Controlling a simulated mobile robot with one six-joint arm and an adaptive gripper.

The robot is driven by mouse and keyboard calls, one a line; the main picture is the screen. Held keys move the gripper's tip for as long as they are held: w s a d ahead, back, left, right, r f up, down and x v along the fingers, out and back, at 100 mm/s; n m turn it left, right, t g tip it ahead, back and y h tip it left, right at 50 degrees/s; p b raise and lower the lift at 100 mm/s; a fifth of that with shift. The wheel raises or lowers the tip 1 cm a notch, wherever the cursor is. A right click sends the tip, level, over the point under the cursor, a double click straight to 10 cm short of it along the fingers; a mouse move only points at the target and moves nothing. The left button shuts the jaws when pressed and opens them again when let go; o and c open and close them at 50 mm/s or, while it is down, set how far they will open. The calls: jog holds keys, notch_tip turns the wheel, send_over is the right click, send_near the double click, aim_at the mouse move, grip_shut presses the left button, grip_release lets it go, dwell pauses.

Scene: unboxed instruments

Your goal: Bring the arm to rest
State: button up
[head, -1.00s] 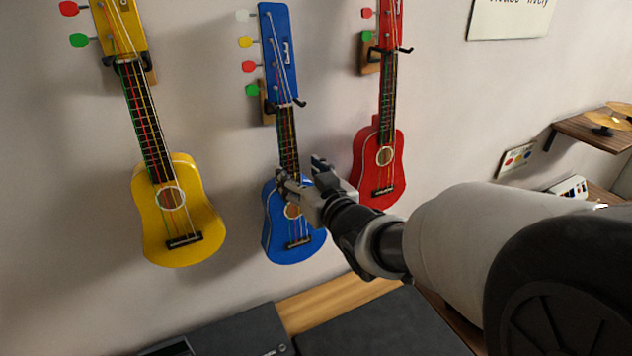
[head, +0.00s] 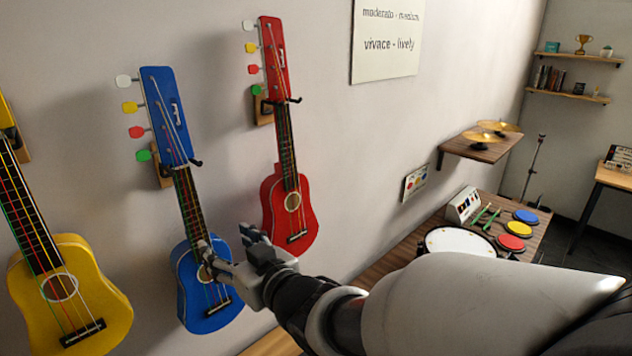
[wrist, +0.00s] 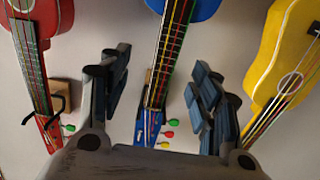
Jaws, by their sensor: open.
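My gripper (head: 226,257) is in front of the blue ukulele (head: 205,290) in the head view and covers part of its body. In the wrist view my gripper (wrist: 158,95) has its two fingers spread wide, with nothing held between them. The blue ukulele's neck (wrist: 170,50) shows in the gap between the fingers, farther off against the wall. The blue ukulele hangs on its wall hook. Whether the fingertips touch it cannot be told from the head view.
A yellow ukulele (head: 95,285) and a red ukulele (head: 272,205) hang on either side. To the right are a shelf with cymbals (head: 470,148), a drum (head: 460,240) and coloured pads (head: 518,228) on a wooden table. A sign (head: 388,40) is on the wall.

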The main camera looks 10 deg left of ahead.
jog(key=s+d+f+m+h+b, duration=0.1)
jog(key=d+f+m+h+b, duration=0.3)
jog(key=d, duration=0.9)
jog(key=s+d+f+m+h, duration=0.15)
jog(key=d+h, duration=0.45)
jog(key=d, duration=0.6)
jog(key=s+d+f+m+g+h+b, duration=0.1)
jog(key=s+d+f+m+g, duration=0.1)
jog(key=s, duration=0.8)
jog(key=s+d+f+m+g+h+b, duration=0.1)
jog(key=s+d+f+m+g, duration=0.1)
jog(key=s+d+f+g, duration=0.2)
jog(key=s+d+f, duration=0.2)
jog(key=s+d, duration=0.2)
jog(key=s, duration=0.2)
jog(key=shift+d, duration=0.4)
